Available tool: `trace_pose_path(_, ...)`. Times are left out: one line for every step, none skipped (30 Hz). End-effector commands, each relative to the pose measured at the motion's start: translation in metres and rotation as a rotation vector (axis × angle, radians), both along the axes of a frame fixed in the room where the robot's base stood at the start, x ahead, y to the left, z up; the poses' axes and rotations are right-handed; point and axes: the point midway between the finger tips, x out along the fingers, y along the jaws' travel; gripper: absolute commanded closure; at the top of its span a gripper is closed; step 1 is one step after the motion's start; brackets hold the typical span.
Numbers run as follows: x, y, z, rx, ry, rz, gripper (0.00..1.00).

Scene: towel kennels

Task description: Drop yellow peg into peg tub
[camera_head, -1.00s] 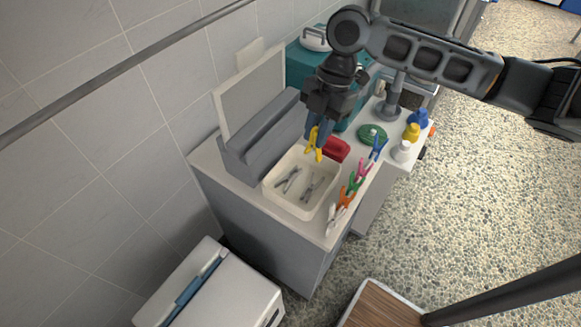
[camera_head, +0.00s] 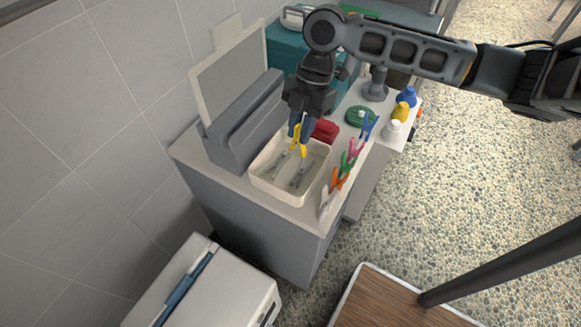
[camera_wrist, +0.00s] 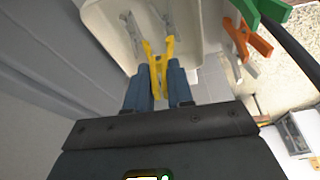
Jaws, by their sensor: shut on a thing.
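The yellow peg (camera_head: 298,142) is held between the blue fingertips of my gripper (camera_head: 301,132), which points down. In the wrist view the yellow peg (camera_wrist: 157,66) sits between the two fingers of my gripper (camera_wrist: 158,82). The peg tub (camera_head: 262,181) is a cream, open rectangular tub on the counter. Grey pegs (camera_head: 301,175) lie inside it. In the head view the yellow peg overlaps the far part of the tub. Its exact height over the tub floor cannot be told. The tub also shows in the wrist view (camera_wrist: 101,22).
Several coloured pegs, including a green one (camera_head: 348,164) and an orange one (camera_head: 339,179), stand in a row right of the tub. A red item (camera_head: 326,130) lies behind it. A grey block (camera_head: 235,135) stands at its left. Small bottles (camera_head: 401,111) stand at the back right.

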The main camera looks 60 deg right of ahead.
Motion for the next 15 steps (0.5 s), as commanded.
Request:
trace_pose_path(0.0000,0.0001,0.0004,0.000,0.000,0.000,1.00)
trace_pose_path(0.0000,0.0001,0.0004,0.000,0.000,0.000,1.00)
trace_pose_path(0.0000,-0.0001,0.0005,0.000,0.000,0.000,0.77)
trace_pose_path(0.0000,0.0001,0.0004,0.000,0.000,0.000,0.74)
trace_pose_path(0.0000,0.0001,0.0004,0.000,0.000,0.000,0.72)
trace_pose_path(0.0000,0.0001,0.0004,0.000,0.000,0.000,0.68)
trace_pose_path(0.0000,0.0001,0.0004,0.000,0.000,0.000,0.65)
trace_pose_path(0.0000,0.0001,0.0004,0.000,0.000,0.000,0.62)
trace_pose_path(0.0001,0.0000,0.0005,0.000,0.000,0.000,0.58)
trace_pose_path(0.0001,0.0001,0.0004,0.000,0.000,0.000,0.55)
trace_pose_path(0.0001,0.0000,0.0005,0.000,0.000,0.000,0.52)
trace_pose_path(0.0001,0.0000,0.0005,0.000,0.000,0.000,0.49)
trace_pose_path(0.0001,0.0001,0.0004,0.000,0.000,0.000,0.48)
trace_pose_path(0.0001,0.0000,0.0005,0.000,0.000,0.000,0.48)
trace_pose_path(0.0001,0.0001,0.0004,0.000,0.000,0.000,0.48)
